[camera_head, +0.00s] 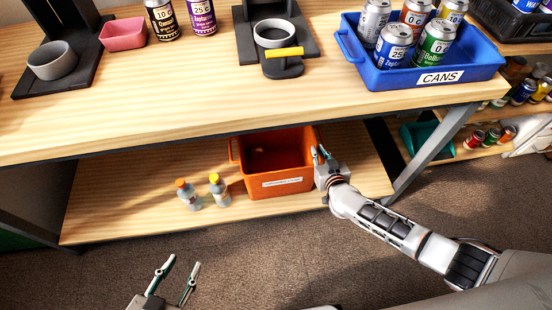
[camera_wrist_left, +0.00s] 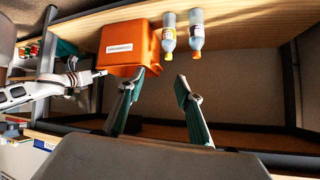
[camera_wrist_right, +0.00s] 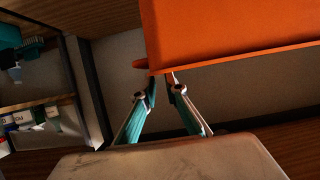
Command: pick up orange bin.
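The orange bin (camera_head: 272,163) stands upright on the lower shelf, with a white label on its front and handles at its sides. It also shows upside down in the left wrist view (camera_wrist_left: 126,50) and fills the top right of the right wrist view (camera_wrist_right: 235,30). My right gripper (camera_head: 320,153) is at the bin's right rim. Its fingers (camera_wrist_right: 161,82) are drawn close together at the handle and appear shut on it; the exact contact is partly hidden. My left gripper (camera_head: 184,264) is open and empty, in front of the shelf and apart from the bin.
Two small bottles with orange and yellow caps (camera_head: 189,194) (camera_head: 219,189) stand just left of the bin. The tabletop (camera_head: 200,90) overhangs the lower shelf (camera_head: 125,215). A grey table leg (camera_head: 432,150) stands to the right. A blue cans bin (camera_head: 440,76) is above.

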